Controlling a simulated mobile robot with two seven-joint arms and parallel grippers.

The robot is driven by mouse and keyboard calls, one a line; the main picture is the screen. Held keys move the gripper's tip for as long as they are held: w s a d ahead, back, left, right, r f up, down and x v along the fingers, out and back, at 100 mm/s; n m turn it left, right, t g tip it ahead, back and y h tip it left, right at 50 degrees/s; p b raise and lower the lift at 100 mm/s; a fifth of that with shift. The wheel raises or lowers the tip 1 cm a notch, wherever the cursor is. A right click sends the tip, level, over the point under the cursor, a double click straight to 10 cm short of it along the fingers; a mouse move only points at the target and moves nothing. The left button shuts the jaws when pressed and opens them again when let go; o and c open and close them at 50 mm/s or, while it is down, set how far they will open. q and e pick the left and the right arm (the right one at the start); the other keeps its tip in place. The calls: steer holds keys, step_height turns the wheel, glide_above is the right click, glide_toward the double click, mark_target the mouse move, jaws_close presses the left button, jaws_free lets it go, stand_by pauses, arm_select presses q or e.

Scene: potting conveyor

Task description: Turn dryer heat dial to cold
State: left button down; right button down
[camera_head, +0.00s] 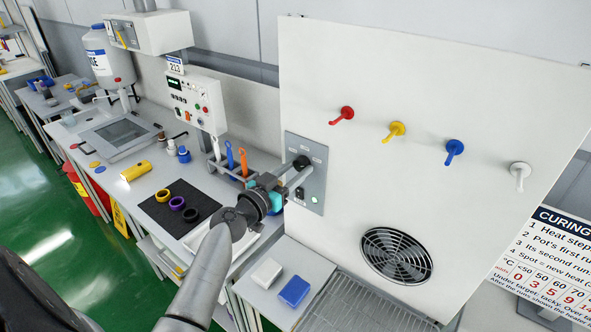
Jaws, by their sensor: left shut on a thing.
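The dryer's grey control plate (318,155) is on the left part of a large white panel (375,70). A black dial (301,161) sits on the upper part of this plate. My left gripper (294,170) reaches it from the lower left and is shut on the dial. The fingers hide part of the dial, so its pointer direction cannot be told. Small labels around the dial are too small to read. A black switch (300,193) and a pale green lamp (314,200) are lower on the plate. My right gripper is not in view.
Red (346,113), yellow (396,130), blue (453,149) and white (520,172) handles stick out of the panel above a round fan grille (396,256). A blue block (294,291) and a white block (266,271) lie below. Rings lie on a black mat (160,212).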

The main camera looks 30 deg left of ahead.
arm_select(q)
steer(key=n+b, duration=0.1)
steer(key=n, duration=0.3)
steer(key=shift+b, duration=0.3)
steer(key=n, duration=0.2)
steer(key=shift+d+n, duration=0.1)
steer(key=shift+n, duration=0.3)
steer(key=n, duration=0.3)
steer(key=shift+n, duration=0.4)
steer(key=n, duration=0.6)
steer(key=shift+r, duration=0.1)
steer(key=n+p, duration=0.1)
steer(key=n, duration=0.2)
steer(key=shift+n, duration=0.4)
steer(key=shift+n+p, duration=0.6)
steer(key=shift+n, duration=1.3)
